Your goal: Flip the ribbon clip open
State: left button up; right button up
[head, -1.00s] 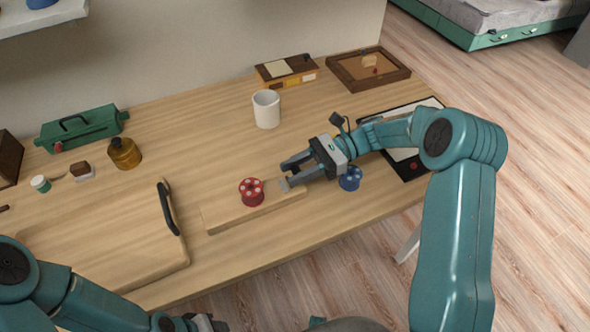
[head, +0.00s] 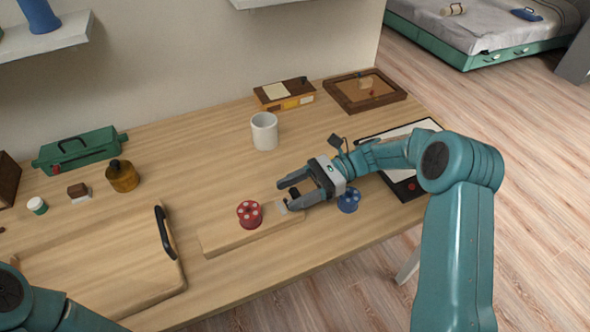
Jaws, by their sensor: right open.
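A wooden strip board (head: 225,241) lies near the table's front edge. A red spool (head: 250,214) with pale dots stands on it. The ribbon clip seems to be the small grey plate (head: 282,208) just right of the spool; whether it is open or shut is too small to tell. My right gripper (head: 285,195) is open and empty, pointing left, with its nearer fingertip close beside the grey plate. I cannot tell if they touch. A blue spool (head: 348,200) stands right of the gripper. My left gripper is out of view.
A white mug (head: 264,131) stands behind the gripper. A cutting board (head: 100,262) with a dark handle lies at left, an amber jar (head: 122,176) and green toolbox (head: 80,148) behind it. A black-framed sheet (head: 405,185) lies at right. The middle of the table is clear.

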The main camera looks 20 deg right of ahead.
aim_at(295, 192)
notch_tip(295, 192, up, 20)
jog(key=shift+f+p, duration=0.2)
jog(key=shift+p, duration=0.15)
jog(key=shift+s, duration=0.15)
